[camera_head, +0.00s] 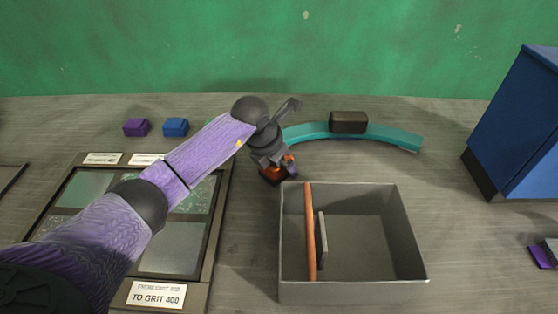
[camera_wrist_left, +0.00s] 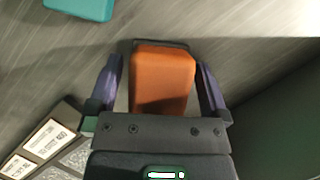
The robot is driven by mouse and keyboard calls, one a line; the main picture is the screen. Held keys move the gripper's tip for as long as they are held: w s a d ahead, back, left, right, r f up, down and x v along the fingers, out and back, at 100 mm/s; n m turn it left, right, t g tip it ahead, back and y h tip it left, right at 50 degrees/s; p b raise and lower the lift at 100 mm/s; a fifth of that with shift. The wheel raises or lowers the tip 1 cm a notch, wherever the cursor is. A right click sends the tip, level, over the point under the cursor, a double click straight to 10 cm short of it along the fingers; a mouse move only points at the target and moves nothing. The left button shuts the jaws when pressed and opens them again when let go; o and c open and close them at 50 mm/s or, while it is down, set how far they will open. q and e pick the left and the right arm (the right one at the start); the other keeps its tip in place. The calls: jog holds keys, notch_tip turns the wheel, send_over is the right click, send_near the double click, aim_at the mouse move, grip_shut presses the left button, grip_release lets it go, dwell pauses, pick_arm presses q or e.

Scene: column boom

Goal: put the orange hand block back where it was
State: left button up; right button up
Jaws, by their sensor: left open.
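My left gripper (camera_head: 282,170) is open around the block. In the left wrist view the left gripper (camera_wrist_left: 160,85) shows a gap between each finger and the block. My right gripper is in neither view.
The grey bin (camera_head: 412,245) holds an orange stick (camera_head: 310,235) and a grey bar. A sanding panel (camera_head: 208,262) lies left. Behind are purple (camera_head: 136,127) and blue (camera_head: 176,127) blocks, and a teal curved piece (camera_head: 390,135) bearing a brown block (camera_head: 348,122). A blue cabinet (camera_head: 520,125) stands right.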

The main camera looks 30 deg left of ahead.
pick_arm(q)
jog(key=p+v, duration=0.3)
jog(key=v, duration=0.8)
jog(key=shift+r+p, duration=0.3)
jog(key=shift+r, duration=0.1)
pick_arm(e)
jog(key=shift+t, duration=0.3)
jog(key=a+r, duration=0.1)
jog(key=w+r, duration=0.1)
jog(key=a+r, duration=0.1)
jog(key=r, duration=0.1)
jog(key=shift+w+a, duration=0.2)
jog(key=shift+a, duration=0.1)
pick_arm(q)
jog(key=shift+s+a, duration=0.1)
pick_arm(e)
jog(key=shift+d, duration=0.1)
